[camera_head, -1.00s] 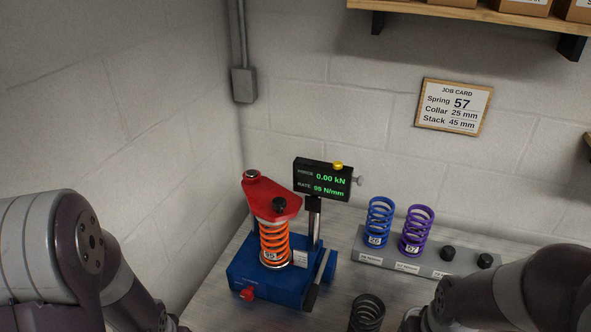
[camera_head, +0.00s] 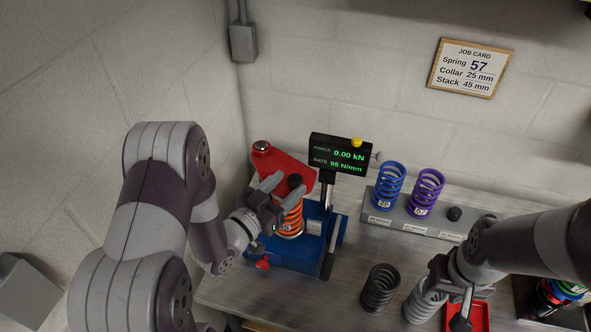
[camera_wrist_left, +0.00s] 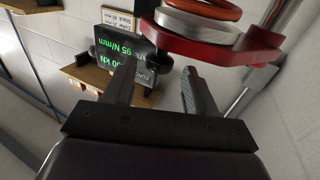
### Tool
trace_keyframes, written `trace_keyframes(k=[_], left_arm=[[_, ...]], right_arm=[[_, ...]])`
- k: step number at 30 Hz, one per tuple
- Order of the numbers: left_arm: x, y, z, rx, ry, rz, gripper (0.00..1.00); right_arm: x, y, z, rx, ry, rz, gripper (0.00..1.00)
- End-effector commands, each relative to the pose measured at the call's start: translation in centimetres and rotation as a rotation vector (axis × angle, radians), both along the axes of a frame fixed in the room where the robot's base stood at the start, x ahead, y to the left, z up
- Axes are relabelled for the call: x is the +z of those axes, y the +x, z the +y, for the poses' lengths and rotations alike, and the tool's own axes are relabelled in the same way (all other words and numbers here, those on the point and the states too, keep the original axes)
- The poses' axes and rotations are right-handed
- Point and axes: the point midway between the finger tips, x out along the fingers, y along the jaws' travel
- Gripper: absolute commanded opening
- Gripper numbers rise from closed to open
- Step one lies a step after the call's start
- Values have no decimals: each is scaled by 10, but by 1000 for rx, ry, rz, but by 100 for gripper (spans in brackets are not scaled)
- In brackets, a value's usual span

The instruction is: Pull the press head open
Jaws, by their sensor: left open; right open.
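The red press head (camera_head: 283,163) sits over an orange spring (camera_head: 290,219) on the blue press base (camera_head: 311,262). A black knob (camera_head: 295,181) stands on the head. My left gripper (camera_head: 283,187) is open at the knob, its fingers covering part of the head and spring. In the left wrist view the picture is upside down; the red head (camera_wrist_left: 215,50) is at upper right and the dark knob (camera_wrist_left: 158,66) shows between the spread fingers (camera_wrist_left: 158,88). Contact cannot be told. My right gripper (camera_head: 462,308) is open over the right side of the bench.
The display (camera_head: 338,156) stands just right of the head. Blue (camera_head: 388,186) and purple (camera_head: 425,192) springs stand on a grey rack (camera_head: 408,221). A dark spring (camera_head: 380,288) and a grey spring (camera_head: 424,301) stand in front. A red tray (camera_head: 481,317) lies below my right gripper.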

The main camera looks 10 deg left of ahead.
Motion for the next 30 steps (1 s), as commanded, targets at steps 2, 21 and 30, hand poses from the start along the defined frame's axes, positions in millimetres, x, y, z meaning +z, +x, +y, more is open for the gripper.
trace_keyframes(k=[2, 21, 30], left_arm=[[3, 12, -7, -3, -1, 0, 56], [0, 34, -15, 1, 0, 0, 14], [-1, 38, -13, -12, 0, -3, 0]], right_arm=[[8, 0, 0, 0, 0, 0, 43], [13, 0, 0, 0, 0, 0, 43], [10, 0, 0, 0, 0, 0, 43]])
